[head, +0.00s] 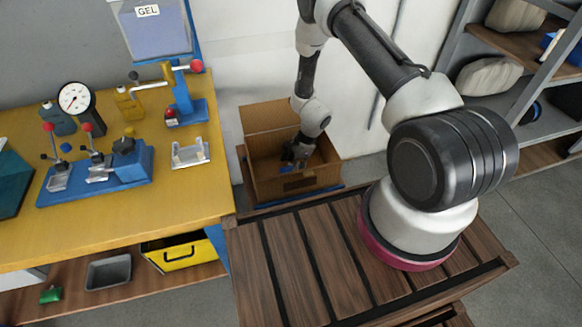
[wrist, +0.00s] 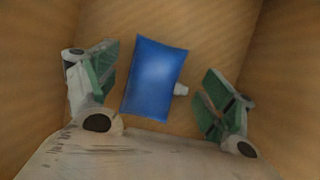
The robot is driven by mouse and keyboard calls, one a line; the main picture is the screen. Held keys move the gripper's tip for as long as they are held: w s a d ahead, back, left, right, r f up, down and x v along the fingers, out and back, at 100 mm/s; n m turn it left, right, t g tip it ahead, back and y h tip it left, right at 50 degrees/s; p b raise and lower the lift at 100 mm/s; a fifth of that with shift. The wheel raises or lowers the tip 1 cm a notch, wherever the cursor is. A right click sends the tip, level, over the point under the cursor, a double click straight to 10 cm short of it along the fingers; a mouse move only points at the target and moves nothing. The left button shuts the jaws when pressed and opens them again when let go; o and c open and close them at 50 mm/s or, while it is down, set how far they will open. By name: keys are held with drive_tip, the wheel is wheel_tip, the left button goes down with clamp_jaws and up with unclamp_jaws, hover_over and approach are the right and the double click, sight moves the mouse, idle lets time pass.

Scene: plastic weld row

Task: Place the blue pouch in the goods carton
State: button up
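The goods carton (head: 263,187) is an open brown cardboard box on the floor beyond my wooden deck, right of the yellow bench. The blue pouch (wrist: 155,80), with a small white spout, lies inside the carton in the wrist view, on the cardboard bottom (wrist: 205,35). My gripper (wrist: 160,95) is inside the carton, its green-padded fingers spread wide on either side of the pouch, with gaps on both sides. In the head view my gripper (head: 294,157) reaches down into the carton, and the pouch cannot be made out clearly there.
The yellow bench (head: 110,225) at left holds a gauge (head: 75,97), blue clamp fixtures (head: 125,160) and a press. A yellow bin (head: 178,252) and a grey tray (head: 108,271) are on its lower shelf. Shelving with sacks (head: 488,78) stands at right. Carton walls surround my gripper closely.

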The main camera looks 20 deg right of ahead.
drive_tip(key=s+d+r+n+t, duration=0.1)
drive_tip(key=d+r+n, duration=0.15)
drive_tip(key=r, duration=1.15)
drive_tip(key=s+d+r+n, duration=0.1)
drive_tip(key=d+r+n, duration=0.15)
drive_tip(key=r, duration=1.15)
drive_tip(key=s+d+r+n+t, duration=0.15)
drive_tip(key=r+n, duration=0.25)
drive_tip(key=r, duration=1)
drive_tip(key=s+d+r+n+t+h, duration=0.1)
drive_tip(key=s+d+r+n, duration=0.3)
drive_tip(key=s+r, duration=0.4)
drive_tip(key=s+d+r+n+t+h, duration=0.1)
drive_tip(key=s+d+r+n+h, duration=0.2)
drive_tip(key=s, duration=1.1)
drive_tip(key=shift+s+d+r+n, duration=0.4)
drive_tip(key=shift+d+r+n, duration=0.6)
drive_tip(key=shift+r, duration=1.45)
